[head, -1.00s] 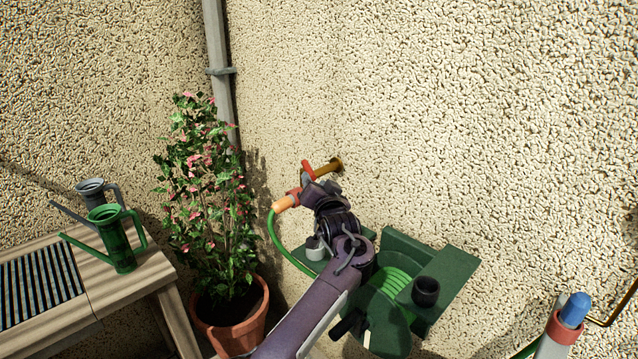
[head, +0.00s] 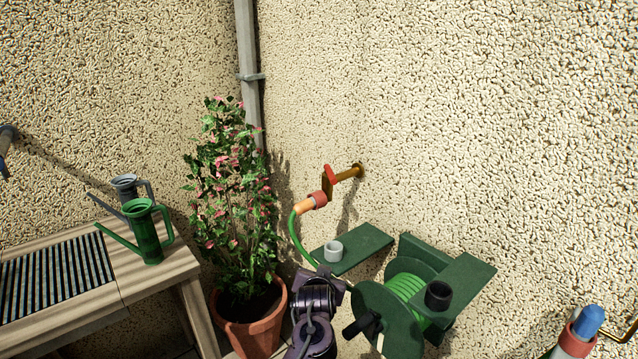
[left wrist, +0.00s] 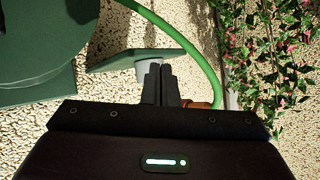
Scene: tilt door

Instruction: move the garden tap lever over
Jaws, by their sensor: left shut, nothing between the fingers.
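The garden tap (head: 350,172) is a brass pipe sticking out of the rough wall, with a red lever (head: 329,174) on top that slants up toward the left. A red collar and an orange connector (head: 305,206) join it to a green hose (head: 297,238). My left arm's purple wrist shows below the tap in the head view, apart from it; its fingers are hidden there. In the left wrist view my left gripper (left wrist: 160,83) is shut and empty, its fingers side by side, with the green hose (left wrist: 190,48) behind. The tap lever is not seen in that view. My right gripper is not in view.
A green hose reel (head: 385,305) and a shelf (head: 362,246) with a grey cup (head: 333,251) are below the tap. A potted flowering plant (head: 255,325) stands left. A bench (head: 150,285) holds watering cans (head: 150,240). The wall area right of the tap is clear.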

